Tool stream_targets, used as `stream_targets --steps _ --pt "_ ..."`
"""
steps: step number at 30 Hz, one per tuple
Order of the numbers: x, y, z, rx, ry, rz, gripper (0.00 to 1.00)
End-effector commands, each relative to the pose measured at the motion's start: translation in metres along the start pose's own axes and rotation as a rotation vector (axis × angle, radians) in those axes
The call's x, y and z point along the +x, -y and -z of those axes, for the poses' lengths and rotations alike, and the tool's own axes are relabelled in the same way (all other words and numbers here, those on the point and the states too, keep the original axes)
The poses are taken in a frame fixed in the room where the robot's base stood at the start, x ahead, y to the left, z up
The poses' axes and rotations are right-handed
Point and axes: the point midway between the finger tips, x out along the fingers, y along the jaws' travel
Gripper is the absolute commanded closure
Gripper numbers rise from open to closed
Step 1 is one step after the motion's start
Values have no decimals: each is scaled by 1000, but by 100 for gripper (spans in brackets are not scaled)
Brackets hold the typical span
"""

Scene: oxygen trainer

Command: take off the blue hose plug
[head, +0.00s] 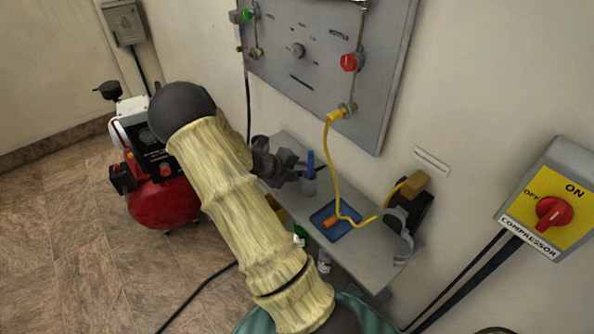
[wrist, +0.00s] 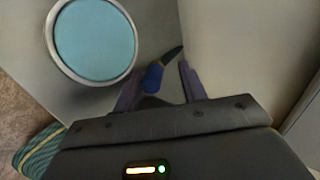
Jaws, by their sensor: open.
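My gripper (head: 287,166) is open above the grey shelf (head: 375,262), close to the left of an upright blue piece (head: 311,163) that stands in a small greyish holder. In the wrist view, my gripper (wrist: 160,80) has its two fingers apart, with a blue piece with a dark pointed tip (wrist: 153,77) showing between them. I cannot tell whether a finger touches it, or for certain that it is the hose plug. The yellow hose (head: 334,165) hangs from a fitting on the grey panel down to the shelf. Its lower part crosses a blue tray.
The blue tray (head: 320,219) holds an orange piece (head: 331,221). A black holder with a yellow top (head: 415,184) stands at the shelf's right. A light blue disc in a pale ring (wrist: 95,40) lies left of my fingers. The grey panel (head: 335,30) rises behind.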

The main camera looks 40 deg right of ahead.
Motion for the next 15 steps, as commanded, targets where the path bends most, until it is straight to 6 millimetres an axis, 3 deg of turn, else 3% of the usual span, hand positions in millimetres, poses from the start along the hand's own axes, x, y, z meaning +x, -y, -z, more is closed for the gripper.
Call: stream_targets --steps 5,15 --pt "-11 -2 0 -1 2 -5 56" --pt "-73 1 -1 0 4 -3 56"
